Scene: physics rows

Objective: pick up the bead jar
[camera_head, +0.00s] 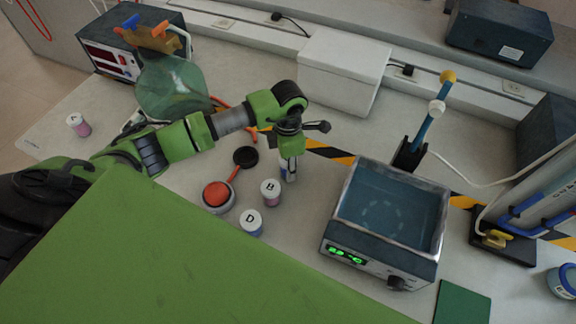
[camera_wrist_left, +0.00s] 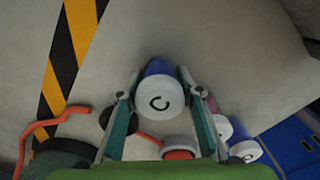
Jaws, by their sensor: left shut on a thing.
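My left gripper (camera_head: 289,167) points down at the middle of the bench, its arm coming in from the left. In the left wrist view its fingers (camera_wrist_left: 158,84) are shut on a jar with a white lid marked C (camera_wrist_left: 159,97) and a bluish body. In the head view the gripper mostly hides this jar. Jar B (camera_head: 270,191), with a pinkish-purple body, stands just left of and nearer than the gripper. Jar D (camera_head: 251,222), with a blue body, stands nearer still. Jar A (camera_head: 78,124), with pink contents, stands far left. My right gripper is not in view.
A water bath (camera_head: 340,239) with a green display stands right of the gripper. A red-topped round device (camera_head: 217,196) and a black disc (camera_head: 246,156) lie to the left.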

